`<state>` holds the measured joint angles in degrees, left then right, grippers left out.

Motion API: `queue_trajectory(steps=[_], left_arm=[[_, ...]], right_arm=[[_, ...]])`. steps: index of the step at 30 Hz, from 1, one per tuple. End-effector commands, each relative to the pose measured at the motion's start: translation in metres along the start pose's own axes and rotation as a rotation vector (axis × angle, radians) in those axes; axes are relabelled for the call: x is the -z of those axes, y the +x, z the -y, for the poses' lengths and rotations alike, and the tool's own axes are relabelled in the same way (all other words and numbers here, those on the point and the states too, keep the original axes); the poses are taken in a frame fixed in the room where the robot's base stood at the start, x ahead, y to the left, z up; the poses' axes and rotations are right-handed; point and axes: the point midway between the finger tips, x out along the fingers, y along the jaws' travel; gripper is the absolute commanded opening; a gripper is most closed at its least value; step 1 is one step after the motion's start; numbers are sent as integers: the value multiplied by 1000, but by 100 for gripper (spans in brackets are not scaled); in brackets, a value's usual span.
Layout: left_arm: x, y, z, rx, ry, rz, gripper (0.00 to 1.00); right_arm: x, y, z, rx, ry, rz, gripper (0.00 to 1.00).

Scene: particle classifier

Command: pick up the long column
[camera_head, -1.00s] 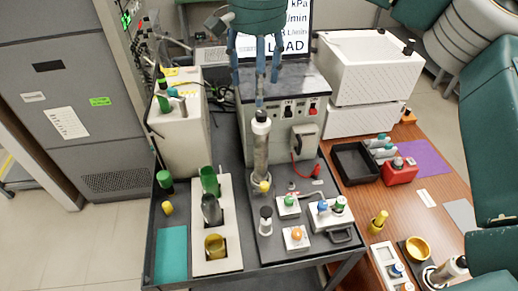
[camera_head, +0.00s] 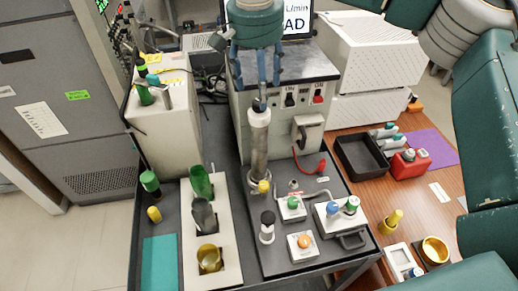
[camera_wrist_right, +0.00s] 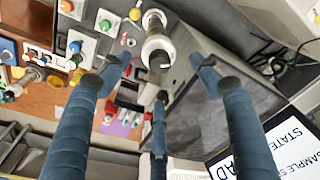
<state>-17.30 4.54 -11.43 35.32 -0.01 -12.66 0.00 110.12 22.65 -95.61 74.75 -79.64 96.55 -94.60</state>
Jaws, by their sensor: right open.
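The long column (camera_head: 259,145) is a grey metallic upright tube with a light collar near its top, standing in front of the grey control box. A yellow piece (camera_head: 264,187) is at its foot. My right gripper (camera_head: 258,78) is open and empty just above the column's top, with its blue fingers pointing down. In the right wrist view the column (camera_wrist_right: 158,40) shows end-on, between and beyond the spread fingertips of the gripper (camera_wrist_right: 160,78). I see no contact. My left gripper is not in view.
The control box (camera_head: 285,105) with switches stands close behind the column. A short black-topped tube (camera_head: 267,228) and small valve blocks (camera_head: 303,243) stand in front. A cream rack (camera_head: 228,262) with glassware is to the left. A black tray (camera_head: 362,158) lies right.

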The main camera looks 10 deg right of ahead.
Motion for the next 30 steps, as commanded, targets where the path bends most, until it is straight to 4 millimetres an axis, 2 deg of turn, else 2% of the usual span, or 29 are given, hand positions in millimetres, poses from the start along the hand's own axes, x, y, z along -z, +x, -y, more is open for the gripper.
queue_trajectory(steps=[7, 11, 15, 23, 26, 30], left_arm=[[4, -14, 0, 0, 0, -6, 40], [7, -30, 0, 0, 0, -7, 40], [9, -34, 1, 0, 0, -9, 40], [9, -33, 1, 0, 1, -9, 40], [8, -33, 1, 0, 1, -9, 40], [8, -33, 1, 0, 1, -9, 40]], right_arm=[[-2, 18, 0, -2, -1, 2, 63], [-4, 37, 1, -3, -2, 3, 63], [-4, 56, 1, -1, 0, 0, 63], [-4, 62, 2, 2, 0, -1, 63], [-4, 62, 2, 2, 0, -1, 48], [-4, 62, 2, 2, 0, -1, 20]])
